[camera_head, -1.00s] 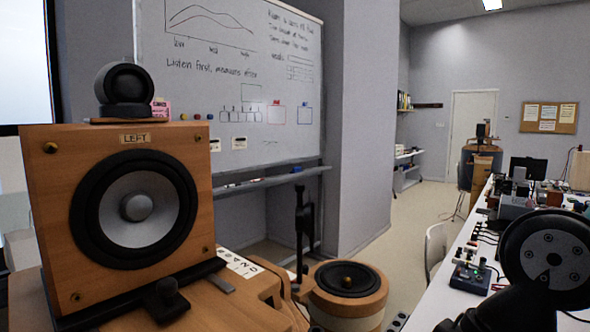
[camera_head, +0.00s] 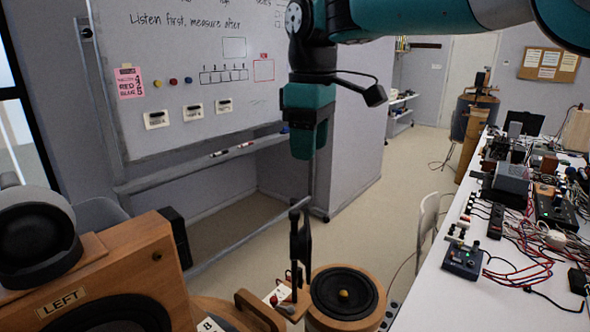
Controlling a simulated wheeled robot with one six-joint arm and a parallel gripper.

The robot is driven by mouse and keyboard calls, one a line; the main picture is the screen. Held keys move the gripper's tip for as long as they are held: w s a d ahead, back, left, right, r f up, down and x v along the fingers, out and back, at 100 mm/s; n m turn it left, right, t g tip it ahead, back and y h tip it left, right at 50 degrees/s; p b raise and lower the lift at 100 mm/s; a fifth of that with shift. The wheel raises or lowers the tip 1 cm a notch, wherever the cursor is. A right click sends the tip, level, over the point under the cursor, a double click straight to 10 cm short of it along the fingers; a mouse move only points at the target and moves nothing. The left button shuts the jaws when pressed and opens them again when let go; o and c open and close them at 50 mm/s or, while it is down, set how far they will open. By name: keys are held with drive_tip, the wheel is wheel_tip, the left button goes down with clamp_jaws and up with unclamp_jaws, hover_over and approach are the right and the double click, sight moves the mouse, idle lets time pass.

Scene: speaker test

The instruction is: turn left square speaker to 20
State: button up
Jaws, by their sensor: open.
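The left square speaker (camera_head: 140,257) is a wooden box with a plate marked "LEFT" (camera_head: 62,302), at the lower left. Only its top and upper front show; most of its front is cut off by the picture's bottom edge. The dark upper rim of its cone (camera_head: 105,312) is visible. A round dark unit (camera_head: 35,240) sits on top of it. My gripper (camera_head: 303,152), teal and dark, hangs pointing down near the top middle, well to the right of the speaker and apart from it. It is open, with nothing seen in it.
A round wooden speaker (camera_head: 343,291) stands at the bottom middle, beside an upright black handle (camera_head: 300,245). A white table (camera_head: 425,300) with cables and devices fills the right. A whiteboard (camera_head: 160,60) stands behind. Open floor (camera_head: 380,205) lies between.

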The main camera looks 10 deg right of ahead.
sight(295, 211)
wheel_tip(295, 211, up, 3)
drive_tip(key=w+a+p, duration=0.1)
drive_tip(key=w+a, duration=0.1)
drive_tip(key=shift+n, duration=0.3)
drive_tip(key=f+p, duration=0.2)
drive_tip(key=f, duration=0.6)
drive_tip(key=f+p, duration=0.2)
drive_tip(key=f, duration=0.7)
drive_tip(key=shift+w, duration=0.2)
drive_tip(key=shift+c, duration=0.2)
